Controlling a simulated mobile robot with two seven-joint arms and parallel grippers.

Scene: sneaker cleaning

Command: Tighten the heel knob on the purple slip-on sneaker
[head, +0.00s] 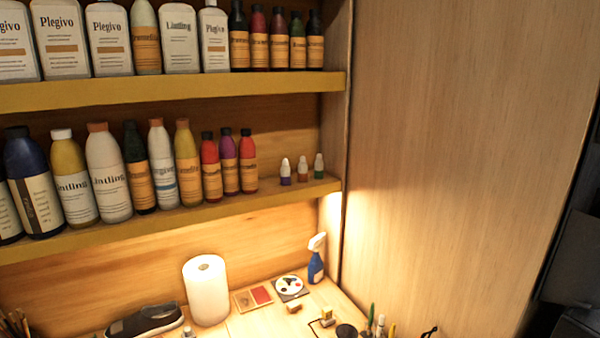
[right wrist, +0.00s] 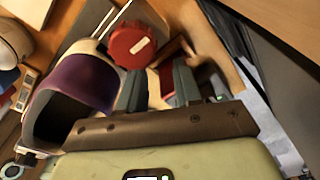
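In the right wrist view, the purple slip-on sneaker (right wrist: 82,88) lies at the left, its dark opening facing the camera. A round red knob (right wrist: 131,46) with a pale label is beside it at the upper middle; how it joins the sneaker is not clear. My right gripper (right wrist: 160,82) shows two grey-green fingers apart with nothing seen held between them. The knob is just beyond the tip of the left-hand finger; I cannot tell whether they touch. My left gripper is in neither view. The head view shows neither gripper nor the purple sneaker.
In the head view, a dark shoe (head: 145,321), a paper towel roll (head: 206,290) and a blue spray bottle (head: 316,260) stand on the bench. Bottles fill two shelves (head: 180,92) above. A wooden panel (head: 450,150) closes off the right.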

